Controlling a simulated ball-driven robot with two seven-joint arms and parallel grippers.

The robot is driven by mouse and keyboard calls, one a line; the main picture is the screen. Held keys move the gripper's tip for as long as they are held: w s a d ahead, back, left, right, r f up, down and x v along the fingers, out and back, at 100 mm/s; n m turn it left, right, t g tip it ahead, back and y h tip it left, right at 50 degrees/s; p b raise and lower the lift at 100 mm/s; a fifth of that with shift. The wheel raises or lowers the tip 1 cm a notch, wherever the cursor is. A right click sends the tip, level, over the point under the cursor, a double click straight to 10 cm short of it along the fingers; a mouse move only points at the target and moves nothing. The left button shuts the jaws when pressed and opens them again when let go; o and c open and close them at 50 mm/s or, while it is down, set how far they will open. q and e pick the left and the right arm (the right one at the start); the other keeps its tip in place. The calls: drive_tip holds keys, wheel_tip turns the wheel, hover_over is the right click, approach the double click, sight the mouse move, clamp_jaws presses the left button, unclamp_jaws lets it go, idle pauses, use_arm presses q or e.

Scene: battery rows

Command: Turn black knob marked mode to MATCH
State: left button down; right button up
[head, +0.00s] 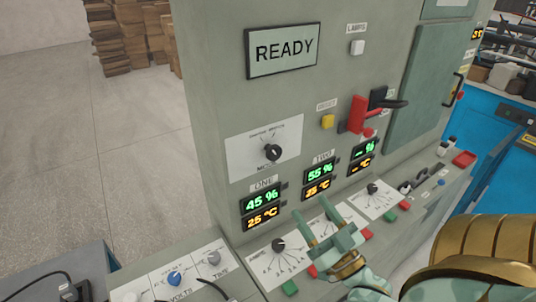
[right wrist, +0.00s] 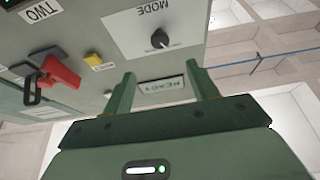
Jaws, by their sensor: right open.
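The black mode knob (head: 273,153) sits on a white label plate (head: 250,146) on the grey cabinet's front, below the READY sign. Small position labels ring it, too small to read, so I cannot tell its setting. The knob also shows in the right wrist view (right wrist: 160,38), where the MODE lettering appears upside down. My right gripper (head: 311,208) is open and empty, below and right of the knob, in front of the lower panel. In the wrist view its spread fingers (right wrist: 161,72) are apart from the knob. My left gripper is not in view.
The READY sign (head: 282,51) is above the knob. A yellow button (head: 327,121) and a red lever (head: 357,114) with a black handle are to its right. Green readouts (head: 261,201) are below. Several smaller knobs, including one black knob (head: 279,244), line the sloping lower panel.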

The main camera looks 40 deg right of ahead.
drive_tip(key=p, duration=0.1)
approach(276, 156)
drive_tip(key=p+x, duration=0.1)
drive_tip(key=x, duration=0.8)
drive_tip(key=shift+r, duration=0.1)
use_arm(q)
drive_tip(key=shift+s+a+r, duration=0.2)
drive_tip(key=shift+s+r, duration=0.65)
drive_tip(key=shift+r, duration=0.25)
use_arm(e)
drive_tip(key=shift+w, duration=0.1)
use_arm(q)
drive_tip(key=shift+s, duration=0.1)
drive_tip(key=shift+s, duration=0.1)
use_arm(e)
drive_tip(key=c, duration=1)
